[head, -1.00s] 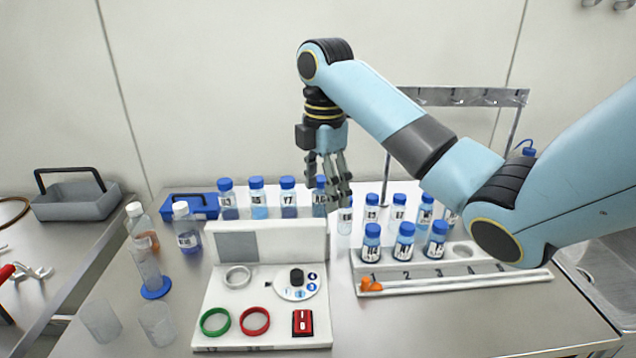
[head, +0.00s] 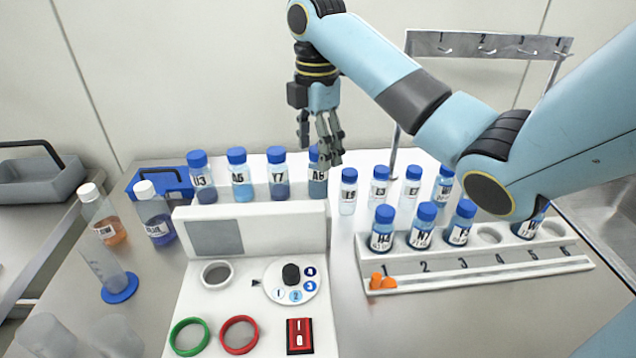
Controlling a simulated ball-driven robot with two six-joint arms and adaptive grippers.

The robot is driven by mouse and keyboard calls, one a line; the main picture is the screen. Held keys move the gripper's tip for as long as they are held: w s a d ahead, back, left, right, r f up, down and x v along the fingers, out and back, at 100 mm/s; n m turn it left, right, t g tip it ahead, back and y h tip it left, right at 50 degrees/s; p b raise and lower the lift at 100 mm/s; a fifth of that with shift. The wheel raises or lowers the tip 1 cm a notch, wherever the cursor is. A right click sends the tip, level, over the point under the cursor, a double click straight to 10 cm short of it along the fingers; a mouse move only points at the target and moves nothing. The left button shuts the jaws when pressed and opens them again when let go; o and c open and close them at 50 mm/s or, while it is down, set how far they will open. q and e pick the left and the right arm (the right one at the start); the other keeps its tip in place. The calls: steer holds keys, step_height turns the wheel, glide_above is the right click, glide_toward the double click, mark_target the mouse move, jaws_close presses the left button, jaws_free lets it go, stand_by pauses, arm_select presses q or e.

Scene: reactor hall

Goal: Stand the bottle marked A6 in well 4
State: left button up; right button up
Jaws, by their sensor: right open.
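The bottle marked A6 (head: 318,186) has a blue cap and blue liquid. It stands at the right end of a row behind the white console. My right gripper (head: 328,160) is open, pointing down just above and in front of its cap; part of the cap is hidden, and I cannot tell whether they touch. The white rack (head: 480,277) at the right has numbered wells. Well 4 (head: 489,235) is empty. Bottles fill wells 1, 2 and 3, and another stands in well 5, partly behind my arm. My left gripper is not in view.
Bottles U3 (head: 202,182), A5 (head: 241,182) and Y7 (head: 278,180) stand left of A6. Several small bottles (head: 379,188) stand to its right, behind the rack. The white console (head: 250,228) is in front. A hook stand (head: 490,46) rises behind the rack.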

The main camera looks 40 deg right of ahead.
mark_target(318, 173)
step_height(318, 173, down, 4)
steer(key=shift+s+d+f+p, duration=0.1)
steer(key=shift+d+f+p, duration=0.1)
steer(key=shift+p, duration=0.6)
steer(key=shift+f, duration=0.45)
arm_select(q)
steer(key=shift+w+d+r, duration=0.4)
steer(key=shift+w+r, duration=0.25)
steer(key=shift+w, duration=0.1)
arm_select(e)
steer(key=shift+c, duration=0.2)
steer(key=shift+c, duration=1.3)
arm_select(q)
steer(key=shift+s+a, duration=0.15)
arm_select(e)
steer(key=shift+r, duration=0.1)
jaws_close()
